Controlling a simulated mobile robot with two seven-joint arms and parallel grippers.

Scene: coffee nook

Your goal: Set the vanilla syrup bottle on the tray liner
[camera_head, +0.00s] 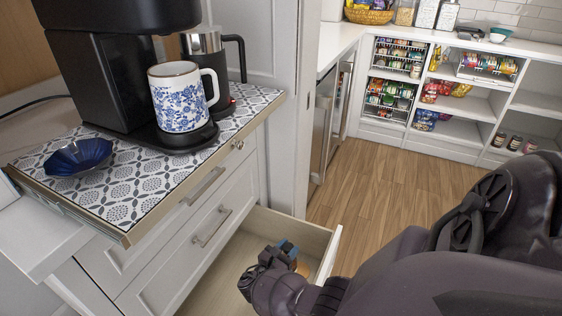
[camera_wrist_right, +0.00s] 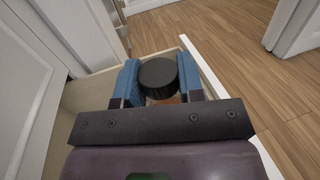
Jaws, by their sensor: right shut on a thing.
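My right gripper (camera_head: 286,250) reaches down into the open drawer and is shut on a bottle. In the right wrist view its blue finger pads (camera_wrist_right: 160,82) stand on either side of the bottle's round black cap (camera_wrist_right: 158,72). A little brown shows below the cap; the bottle's body and label are hidden, so I cannot read whether it is vanilla syrup. The tray liner (camera_head: 128,192), white with a grey leaf pattern, lies on the counter's pull-out tray at the left. My left gripper is out of view.
A black coffee machine (camera_head: 105,85) with a blue-flowered mug (camera_head: 178,100), a steel kettle (camera_head: 205,42) and a dark blue bowl (camera_head: 78,157) stand on the liner. The liner's front strip is bare. The drawer (camera_head: 322,262) stands open below.

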